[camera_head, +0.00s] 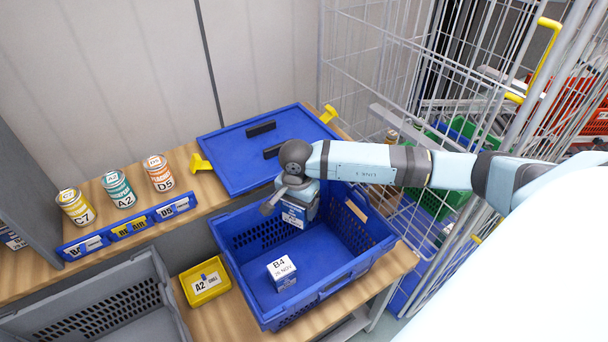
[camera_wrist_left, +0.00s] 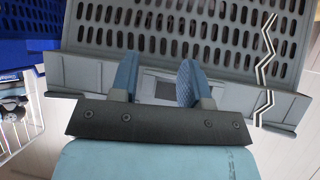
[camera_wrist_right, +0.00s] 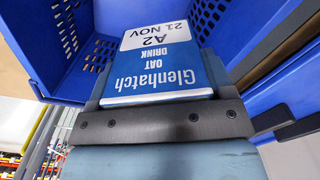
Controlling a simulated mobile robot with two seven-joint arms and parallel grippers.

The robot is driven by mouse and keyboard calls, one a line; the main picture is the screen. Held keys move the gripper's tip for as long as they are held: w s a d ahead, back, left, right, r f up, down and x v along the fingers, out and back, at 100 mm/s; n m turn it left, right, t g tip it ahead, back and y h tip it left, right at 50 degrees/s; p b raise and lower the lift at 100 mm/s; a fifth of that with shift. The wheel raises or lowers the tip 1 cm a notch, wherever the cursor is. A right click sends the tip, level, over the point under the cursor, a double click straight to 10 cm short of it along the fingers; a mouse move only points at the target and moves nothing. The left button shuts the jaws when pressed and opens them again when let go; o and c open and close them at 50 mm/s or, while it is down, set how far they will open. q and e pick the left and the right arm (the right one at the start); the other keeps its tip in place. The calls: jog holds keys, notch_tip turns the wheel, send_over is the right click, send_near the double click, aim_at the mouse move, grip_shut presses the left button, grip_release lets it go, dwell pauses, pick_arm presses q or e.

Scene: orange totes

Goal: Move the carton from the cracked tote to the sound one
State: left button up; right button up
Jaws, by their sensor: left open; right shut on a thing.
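The carton (camera_head: 295,216), blue and white, is held in my right gripper (camera_head: 299,193) above the blue tote (camera_head: 325,300), near its back wall. In the right wrist view the carton (camera_wrist_right: 160,65) reads "Glenhatch oat drink, A2, 21 NOV" and sits between the fingers. I cannot tell whether its base is at the tote's rim or lower. The blue tote shows no crack. The grey tote (camera_head: 95,300) is at lower left; in the left wrist view its wall (camera_wrist_left: 200,25) carries a zigzag crack. My left gripper (camera_wrist_left: 158,80) is open and empty near that wall.
Another carton (camera_head: 282,273), marked B4, stands inside the blue tote. A small yellow bin (camera_head: 205,282) sits between the totes. A blue lid (camera_head: 262,148) lies behind. Several cans (camera_head: 118,190) stand on the shelf. A wire cage (camera_head: 400,60) is at right.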

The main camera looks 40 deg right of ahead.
jog(key=s+d+m+p, duration=0.1)
jog(key=d+m+p, duration=0.1)
jog(key=d+m, duration=0.3)
send_over(316, 252)
notch_tip(316, 252, down, 10)
notch_tip(316, 252, down, 11)
jog(key=b, duration=0.6)
jog(key=shift+r, duration=0.1)
jog(key=shift+w+f+b, duration=0.1)
jog(key=shift+f+b, duration=0.2)
jog(key=shift+f, duration=0.1)
jog(key=shift+r, duration=0.1)
jog(key=shift+f, duration=0.25)
jog(key=o, duration=1.1)
jog(key=shift+r, duration=0.25)
pick_arm(q)
jog(key=f, duration=0.2)
jog(key=d+f+b, duration=0.1)
jog(key=shift+f, duration=0.35)
pick_arm(e)
notch_tip(316, 252, up, 12)
